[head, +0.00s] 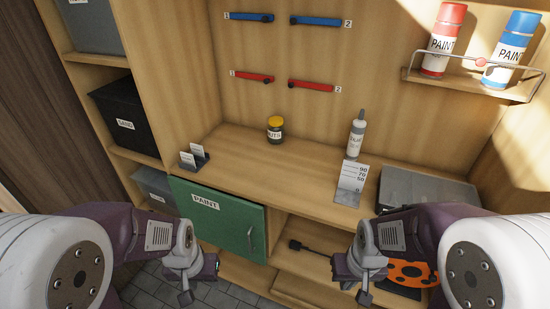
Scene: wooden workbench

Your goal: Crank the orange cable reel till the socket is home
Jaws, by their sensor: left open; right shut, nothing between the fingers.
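The orange cable reel (408,271) with dark round spots is on the low shelf at the lower right, partly hidden by my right gripper and arm. A small black block (295,244) with a thin dark line running right from it lies on the same shelf, left of the reel; I cannot tell for sure that it is the socket. The reel's crank is not clearly visible. My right gripper (364,296) is shut and empty, in front of the reel's left side in the picture. My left gripper (187,294) is open and empty, below the green door.
The green PAINT door (222,217) is closed, left of the open low shelf. On the bench stand a yellow-lidded jar (275,130), a grey-white bottle (356,136), a scale card (350,184) and a grey flat case (428,190). Paint cans (444,40) sit on a railed shelf.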

